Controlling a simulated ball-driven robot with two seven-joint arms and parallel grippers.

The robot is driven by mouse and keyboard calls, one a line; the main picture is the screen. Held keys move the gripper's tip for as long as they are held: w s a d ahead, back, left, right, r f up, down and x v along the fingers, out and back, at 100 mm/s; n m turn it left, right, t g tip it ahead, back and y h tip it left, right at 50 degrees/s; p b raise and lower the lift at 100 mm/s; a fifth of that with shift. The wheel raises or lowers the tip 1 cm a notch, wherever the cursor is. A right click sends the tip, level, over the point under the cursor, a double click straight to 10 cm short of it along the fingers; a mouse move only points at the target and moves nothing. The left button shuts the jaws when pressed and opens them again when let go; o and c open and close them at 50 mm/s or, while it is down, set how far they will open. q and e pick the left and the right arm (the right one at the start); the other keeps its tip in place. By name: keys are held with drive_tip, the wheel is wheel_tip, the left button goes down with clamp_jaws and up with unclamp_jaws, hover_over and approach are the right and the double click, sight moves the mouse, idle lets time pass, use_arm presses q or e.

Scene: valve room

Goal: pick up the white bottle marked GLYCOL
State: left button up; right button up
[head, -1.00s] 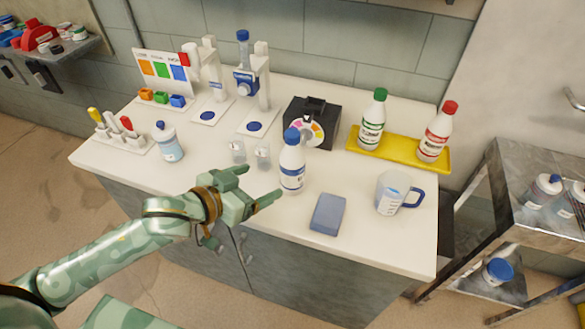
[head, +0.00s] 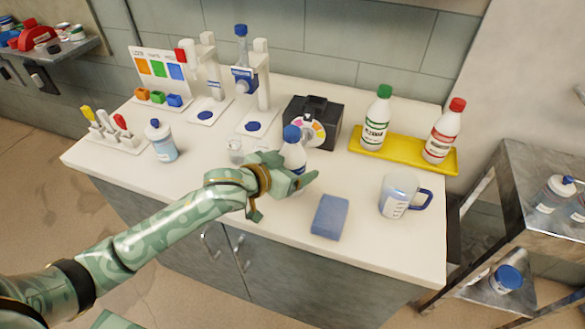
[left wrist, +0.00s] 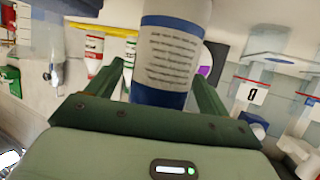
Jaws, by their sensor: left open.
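A white bottle with a blue cap (head: 293,153) stands upright at the middle of the white-topped counter. Its label is too small and partly hidden in the head view, so I cannot read GLYCOL there. In the left wrist view the bottle (left wrist: 168,55) shows small print and a blue band, with its name side not visible. My left gripper (head: 296,173) is open, with its fingers on either side of the bottle's body. In the left wrist view the gripper (left wrist: 162,85) has the bottle between its fingers; I cannot tell whether they touch it. My right gripper is not in view.
A blue-grey block (head: 330,216) and a measuring jug (head: 397,195) lie to the right. A black box (head: 312,120) stands behind. A yellow tray (head: 403,153) carries green- and red-capped bottles. Another blue-capped bottle (head: 161,140) stands left. The counter's front strip is mostly clear.

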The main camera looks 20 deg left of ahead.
use_arm(q)
drive_tip(key=c, duration=1.2)
drive_tip(key=shift+o, duration=0.2)
